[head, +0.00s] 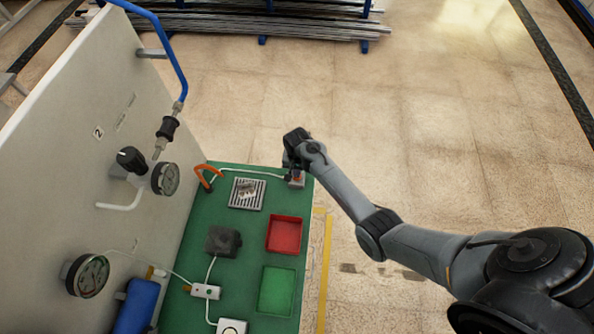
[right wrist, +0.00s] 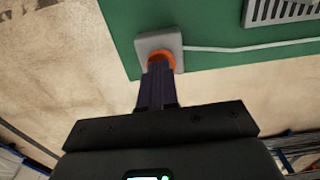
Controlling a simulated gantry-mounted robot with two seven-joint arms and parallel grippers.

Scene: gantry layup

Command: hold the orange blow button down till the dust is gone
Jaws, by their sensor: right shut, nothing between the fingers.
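The orange blow button (right wrist: 161,56) sits on a pale grey box (right wrist: 174,39) at the corner of the green bench top (right wrist: 125,25). My right gripper (right wrist: 158,72) is shut and empty, its fingertips over the button's near side. They look in contact with it, but how far it is pressed I cannot tell. In the head view my right gripper (head: 296,168) hangs over the same box (head: 297,183) and hides the button mostly. A slotted metal grate (head: 247,194) holds a small greyish piece (head: 248,187); dust on it is too small to tell. My left gripper is out of view.
A white line runs from the box to an orange bent tube (head: 207,176) by the grate. A red tray (head: 285,235), a green tray (head: 277,290) and a dark block (head: 222,240) are on the bench. A panel with gauges (head: 165,179) stands left. Floor at right is clear.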

